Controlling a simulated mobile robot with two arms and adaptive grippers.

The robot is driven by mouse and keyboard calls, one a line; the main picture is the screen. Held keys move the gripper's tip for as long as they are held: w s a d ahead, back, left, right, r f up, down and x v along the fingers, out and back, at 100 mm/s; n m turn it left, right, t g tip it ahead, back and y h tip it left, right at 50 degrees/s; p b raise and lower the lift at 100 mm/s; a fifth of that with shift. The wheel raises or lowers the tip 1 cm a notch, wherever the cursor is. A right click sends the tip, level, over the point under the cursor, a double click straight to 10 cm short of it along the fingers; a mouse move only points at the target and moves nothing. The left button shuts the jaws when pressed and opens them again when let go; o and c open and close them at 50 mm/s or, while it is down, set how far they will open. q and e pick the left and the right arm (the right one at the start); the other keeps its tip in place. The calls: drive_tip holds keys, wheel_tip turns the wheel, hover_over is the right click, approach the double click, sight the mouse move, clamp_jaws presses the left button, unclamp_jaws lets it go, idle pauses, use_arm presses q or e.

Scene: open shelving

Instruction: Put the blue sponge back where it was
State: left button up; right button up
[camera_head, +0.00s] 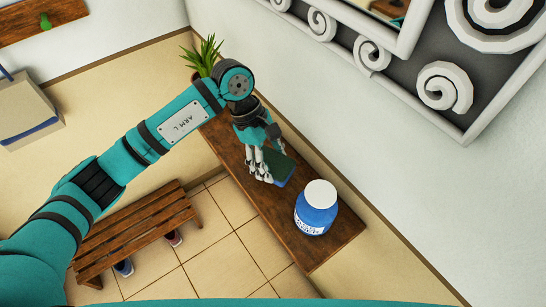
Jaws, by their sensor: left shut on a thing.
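The sponge (280,168) shows in the head view as a flat block, dark green on top with a blue side. It is at the middle of a brown wooden shelf (325,248). My left gripper (264,172) is shut on the sponge at its left side, and its fingers cover part of it. I cannot tell whether the sponge touches the shelf or is held just above it. My right gripper is not in view.
A blue jar with a white lid (317,208) stands on the shelf, close to the right of the sponge. A potted plant (205,57) is at the far end. A slatted bench (135,232) with shoes beneath is lower left. A mirror with a scrolled frame (445,88) hangs on the wall.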

sight(273, 165)
use_arm(q)
drive_tip(key=shift+w+d, duration=0.25)
drive_tip(key=shift+w, duration=0.5)
drive_tip(key=shift+f+p, duration=0.6)
wheel_tip(273, 165, down, 2)
drive_tip(key=shift+f+p, duration=0.1)
drive_tip(key=shift+p, duration=0.45)
drive_tip(key=shift+f, duration=0.15)
drive_tip(key=shift+f+b, duration=0.15)
drive_tip(key=shift+b, duration=0.15)
drive_tip(key=o, duration=1)
